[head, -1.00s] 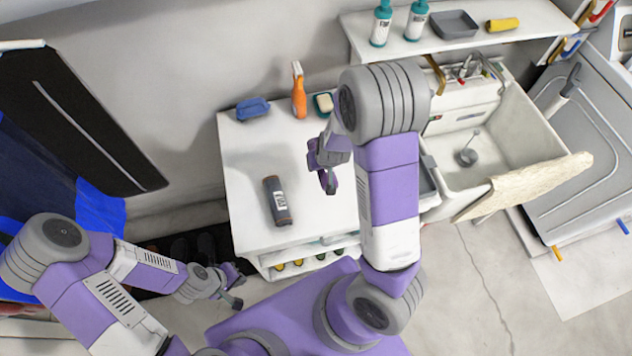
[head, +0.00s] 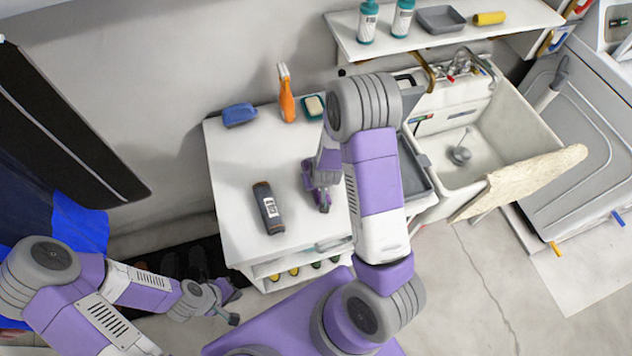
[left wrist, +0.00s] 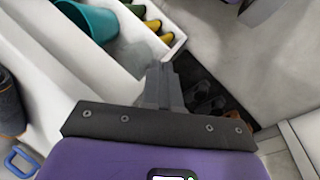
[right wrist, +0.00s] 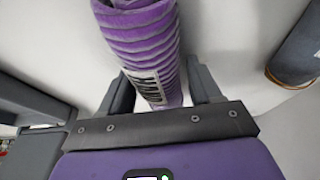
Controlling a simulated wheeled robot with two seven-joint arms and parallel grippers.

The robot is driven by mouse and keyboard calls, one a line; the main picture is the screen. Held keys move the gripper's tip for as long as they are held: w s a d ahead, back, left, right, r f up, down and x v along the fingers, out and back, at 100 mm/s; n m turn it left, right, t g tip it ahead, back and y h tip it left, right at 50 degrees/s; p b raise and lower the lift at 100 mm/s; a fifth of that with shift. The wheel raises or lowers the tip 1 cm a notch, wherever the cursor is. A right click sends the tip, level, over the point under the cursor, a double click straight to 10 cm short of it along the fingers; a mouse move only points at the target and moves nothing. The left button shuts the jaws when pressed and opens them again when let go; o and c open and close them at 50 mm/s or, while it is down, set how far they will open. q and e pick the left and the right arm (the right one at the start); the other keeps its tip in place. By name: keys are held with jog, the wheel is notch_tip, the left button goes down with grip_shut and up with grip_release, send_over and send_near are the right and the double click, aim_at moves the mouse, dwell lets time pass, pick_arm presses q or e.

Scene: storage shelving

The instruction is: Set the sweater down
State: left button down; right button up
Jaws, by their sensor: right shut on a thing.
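The sweater (right wrist: 140,45) is a purple striped roll with a dark label. In the right wrist view it lies between the fingers of my right gripper (right wrist: 160,95), which is shut on it. In the head view my right gripper (head: 322,185) is over the right part of the white cabinet top (head: 235,175), and my arm partly hides the sweater. I cannot tell whether the sweater touches the top. My left gripper (head: 230,302) is low in front of the cabinet, empty; its fingers are together in the left wrist view (left wrist: 165,85).
A dark grey roll (head: 268,207) with a label lies left of my right gripper. A blue item (head: 239,115), an orange spray bottle (head: 286,95) and a sponge box (head: 313,106) stand along the back. The cabinet top's front left is clear. A sink (head: 520,130) is at right.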

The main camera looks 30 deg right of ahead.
jog(key=shift+f, duration=0.15)
jog(key=o, duration=1.4)
